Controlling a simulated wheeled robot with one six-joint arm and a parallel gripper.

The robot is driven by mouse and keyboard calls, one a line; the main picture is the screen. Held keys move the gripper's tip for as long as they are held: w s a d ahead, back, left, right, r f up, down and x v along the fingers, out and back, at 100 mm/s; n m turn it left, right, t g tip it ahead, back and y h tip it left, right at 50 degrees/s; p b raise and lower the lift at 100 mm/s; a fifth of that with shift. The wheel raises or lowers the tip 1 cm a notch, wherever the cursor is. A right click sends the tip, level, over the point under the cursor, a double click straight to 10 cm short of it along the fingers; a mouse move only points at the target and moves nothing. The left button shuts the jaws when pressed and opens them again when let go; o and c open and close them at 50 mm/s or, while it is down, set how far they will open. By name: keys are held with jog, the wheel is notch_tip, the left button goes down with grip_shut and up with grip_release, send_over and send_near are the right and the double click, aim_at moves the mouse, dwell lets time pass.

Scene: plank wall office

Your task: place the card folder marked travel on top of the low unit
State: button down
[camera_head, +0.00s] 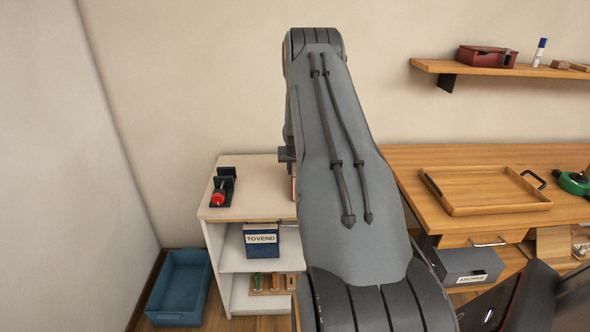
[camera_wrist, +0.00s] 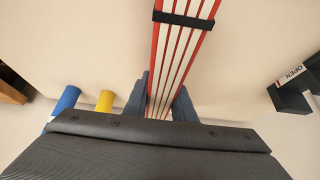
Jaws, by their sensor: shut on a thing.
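The low unit (camera_head: 245,200) is a white open shelf unit with a pale top, left of the desk in the head view. In the wrist view, a red-edged card folder (camera_wrist: 190,55) with pale layers and a dark band across it stands between the fingers of my gripper (camera_wrist: 165,100), which is shut on it. Its marking cannot be read from this edge-on view. In the head view my arm hides the gripper and most of the held folder; a thin red sliver shows beside the arm, over the unit's top.
A black holder with a red part (camera_head: 223,190) stands on the unit's top left. A blue bin (camera_head: 180,288) is on the floor. A wooden tray (camera_head: 485,190) lies on the desk. Blue (camera_wrist: 67,100) and yellow (camera_wrist: 105,101) cylinders show in the wrist view.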

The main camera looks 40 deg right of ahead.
jog(key=c, duration=1.5)
grip_release()
jog(key=shift+f, duration=0.1)
